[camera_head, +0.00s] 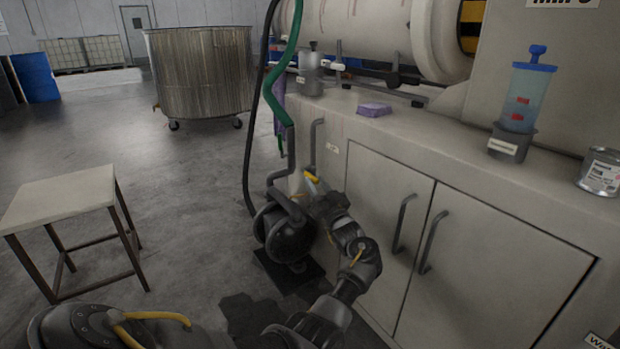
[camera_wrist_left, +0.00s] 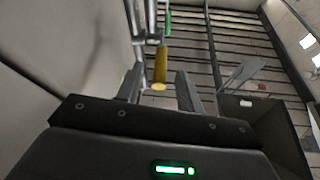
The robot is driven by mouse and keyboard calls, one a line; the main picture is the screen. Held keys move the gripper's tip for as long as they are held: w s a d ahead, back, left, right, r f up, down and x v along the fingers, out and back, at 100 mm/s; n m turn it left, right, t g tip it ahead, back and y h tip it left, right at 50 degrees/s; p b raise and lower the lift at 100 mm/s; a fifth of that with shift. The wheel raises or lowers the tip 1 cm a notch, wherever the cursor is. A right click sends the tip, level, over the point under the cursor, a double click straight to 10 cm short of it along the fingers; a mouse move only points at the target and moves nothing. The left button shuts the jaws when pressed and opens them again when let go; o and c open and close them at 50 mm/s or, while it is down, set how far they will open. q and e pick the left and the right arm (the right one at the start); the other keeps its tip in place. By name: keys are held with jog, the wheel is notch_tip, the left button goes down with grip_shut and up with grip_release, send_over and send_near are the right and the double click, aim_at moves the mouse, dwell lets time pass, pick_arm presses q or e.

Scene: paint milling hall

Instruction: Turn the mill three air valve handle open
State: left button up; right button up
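The yellow valve handle (camera_head: 312,178) is on grey pipework at the left end of the mill's cabinet, near the green hose (camera_head: 280,85). In the left wrist view the yellow handle (camera_wrist_left: 160,66) points toward the camera, with its rounded end near the fingers. My left gripper (camera_head: 317,189) is right at the handle. In the wrist view my left gripper (camera_wrist_left: 158,78) is open, with the handle's end between its two fingers and a gap visible on each side. Part of the valve is hidden behind the gripper in the head view. My right gripper is not in view.
A black pump-like unit (camera_head: 287,236) stands on the floor beside the cabinet (camera_head: 385,190). Cabinet door handles (camera_head: 402,222) stick out just right of my arm. A stool (camera_head: 62,197) stands at left. A purple sponge (camera_head: 374,110) lies on the cabinet ledge.

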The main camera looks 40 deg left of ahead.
aim_at(311, 175)
pick_arm(q)
jog(key=shift+b+x, duration=0.45)
jog(key=shift+x, duration=1.8)
grip_shut()
